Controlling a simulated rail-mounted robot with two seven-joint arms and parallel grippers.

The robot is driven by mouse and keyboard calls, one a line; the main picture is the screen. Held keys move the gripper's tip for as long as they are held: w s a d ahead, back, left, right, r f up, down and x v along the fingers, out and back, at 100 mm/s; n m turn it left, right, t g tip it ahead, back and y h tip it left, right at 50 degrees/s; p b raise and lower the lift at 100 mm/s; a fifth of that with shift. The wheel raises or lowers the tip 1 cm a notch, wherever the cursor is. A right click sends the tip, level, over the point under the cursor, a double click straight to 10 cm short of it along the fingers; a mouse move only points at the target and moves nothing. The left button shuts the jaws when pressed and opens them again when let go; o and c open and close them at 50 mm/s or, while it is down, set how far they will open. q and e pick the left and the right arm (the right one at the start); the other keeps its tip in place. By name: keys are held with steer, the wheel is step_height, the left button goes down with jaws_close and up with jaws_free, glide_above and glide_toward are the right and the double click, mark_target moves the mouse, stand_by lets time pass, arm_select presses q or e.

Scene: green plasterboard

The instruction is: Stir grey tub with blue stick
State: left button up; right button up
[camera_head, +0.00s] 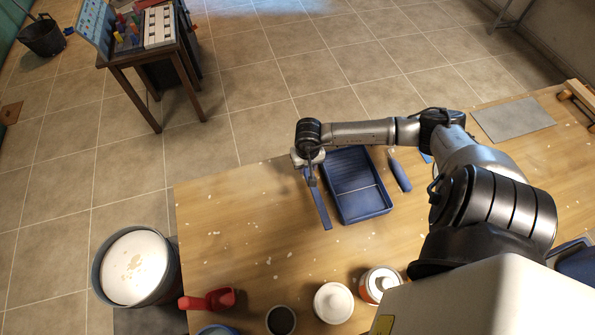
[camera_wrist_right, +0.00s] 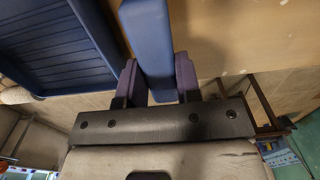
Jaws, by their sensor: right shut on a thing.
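The blue stick (camera_head: 321,207) is a long flat bar at the far edge of the wooden table, left of a blue paint tray. My right gripper (camera_head: 311,178) is shut on its far end. In the right wrist view the stick (camera_wrist_right: 148,40) runs between the two dark fingers of my right gripper (camera_wrist_right: 157,75). I cannot tell whether the stick touches the table. The grey tub (camera_head: 171,285) stands left of the table and holds a pale, almost white filling. The stick is well to the right of the tub. My left gripper is not in view.
The blue paint tray (camera_head: 331,160) lies right beside the stick on the table (camera_head: 260,215). A red scoop (camera_head: 208,300), a dark-filled cup (camera_head: 281,320) and white containers (camera_head: 333,303) stand along the near edge. The table's left middle is clear apart from pale specks.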

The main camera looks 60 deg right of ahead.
mark_target(297, 176)
steer(key=w, duration=0.1)
steer(key=w+f, duration=0.2)
steer(key=shift+w+a, duration=0.15)
steer(key=shift+a, duration=0.2)
steer(key=shift+f, duration=1.85)
steer(key=shift+f, duration=0.1)
steer(key=o, duration=0.5)
steer(key=shift+f, duration=0.1)
steer(key=shift+c, duration=0.2)
steer(key=o, duration=0.5)
